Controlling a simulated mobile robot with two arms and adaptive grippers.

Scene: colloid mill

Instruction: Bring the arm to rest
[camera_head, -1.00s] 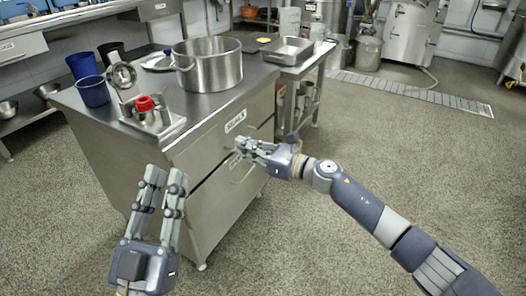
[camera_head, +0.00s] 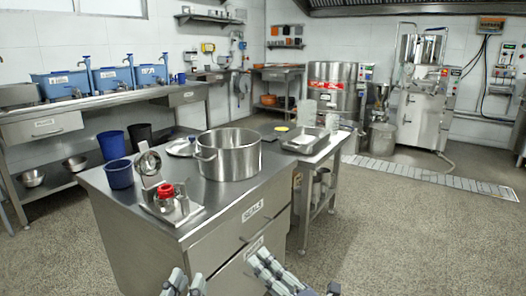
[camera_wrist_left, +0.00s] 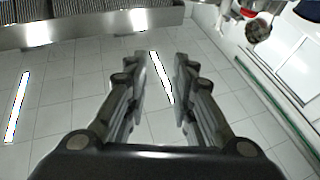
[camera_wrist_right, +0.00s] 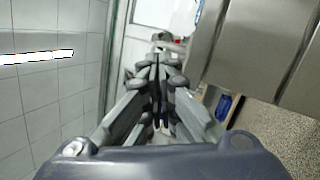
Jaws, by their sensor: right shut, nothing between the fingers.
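My right gripper (camera_head: 268,270) is at the bottom of the head view, in front of the steel cabinet's (camera_head: 140,240) lower drawer in the picture. In the right wrist view its fingers (camera_wrist_right: 160,75) are together with nothing between them. Whether it touches the cabinet cannot be told. My left gripper (camera_head: 184,282) is at the bottom edge, left of the right one, with only its fingers showing. In the left wrist view its fingers (camera_wrist_left: 160,75) stand apart with an empty gap. Most of both arms is out of the head view.
On the cabinet top stand a large steel pot (camera_head: 228,160), a blue cup (camera_head: 119,174) and a steel stand with a red part (camera_head: 166,192). A side table with a steel tray (camera_head: 305,141) adjoins it. The floor (camera_head: 400,230) to the right is clear.

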